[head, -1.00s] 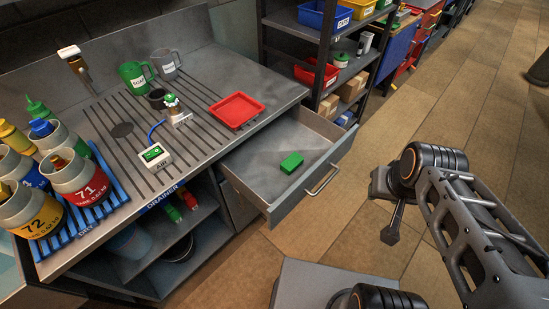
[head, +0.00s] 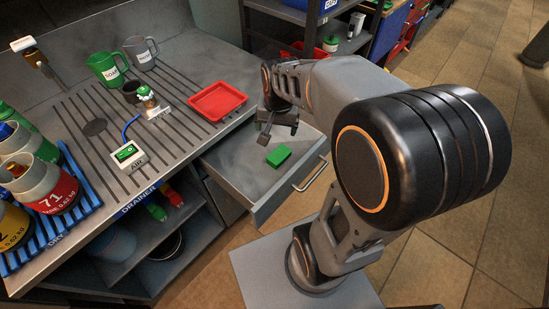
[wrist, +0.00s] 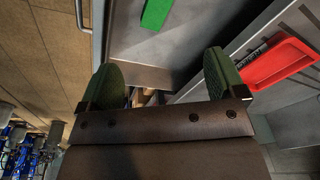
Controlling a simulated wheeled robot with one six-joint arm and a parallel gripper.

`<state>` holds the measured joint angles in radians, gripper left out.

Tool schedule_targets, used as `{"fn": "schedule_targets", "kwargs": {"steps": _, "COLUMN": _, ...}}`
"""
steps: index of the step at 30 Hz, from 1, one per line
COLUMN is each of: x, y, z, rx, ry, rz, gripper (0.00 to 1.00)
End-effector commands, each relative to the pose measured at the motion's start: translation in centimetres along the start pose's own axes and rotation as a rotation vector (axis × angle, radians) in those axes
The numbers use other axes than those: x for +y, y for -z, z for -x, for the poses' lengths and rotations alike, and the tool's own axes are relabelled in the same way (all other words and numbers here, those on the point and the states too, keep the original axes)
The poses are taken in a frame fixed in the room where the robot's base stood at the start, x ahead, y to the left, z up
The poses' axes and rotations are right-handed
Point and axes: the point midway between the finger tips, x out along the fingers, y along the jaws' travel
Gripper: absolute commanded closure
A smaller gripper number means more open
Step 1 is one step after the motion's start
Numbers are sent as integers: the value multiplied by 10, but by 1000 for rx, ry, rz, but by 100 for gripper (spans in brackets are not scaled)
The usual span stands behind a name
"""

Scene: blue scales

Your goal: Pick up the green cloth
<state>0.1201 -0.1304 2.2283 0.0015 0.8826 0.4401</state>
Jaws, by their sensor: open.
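The green cloth (head: 278,155) is a small folded block lying on the floor of the open drawer (head: 236,181). It also shows in the wrist view (wrist: 156,13), cut off by the top edge. My gripper (head: 275,132) is above the drawer, a little behind and above the cloth in the head view. In the wrist view its two green-padded fingers (wrist: 166,80) are spread apart with nothing between them. The cloth lies beyond the fingertips and is not touched.
A red tray (head: 218,101) stands on the drainer counter left of the drawer; it shows at right in the wrist view (wrist: 278,63). The drawer has raised walls and a front handle (head: 311,174). Mugs (head: 107,65) and a small scale (head: 127,153) stand on the counter.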

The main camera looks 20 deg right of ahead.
Motion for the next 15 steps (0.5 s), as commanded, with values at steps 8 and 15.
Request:
{"fn": "schedule_targets", "kwargs": {"steps": 8, "x": 11, "y": 58, "z": -86, "rx": -94, "ry": -76, "rz": -405, "gripper": 11}}
{"fn": "schedule_targets", "kwargs": {"steps": 15, "x": 21, "y": 75, "z": -126, "rx": -121, "ry": -108, "rz": -564, "gripper": 11}}
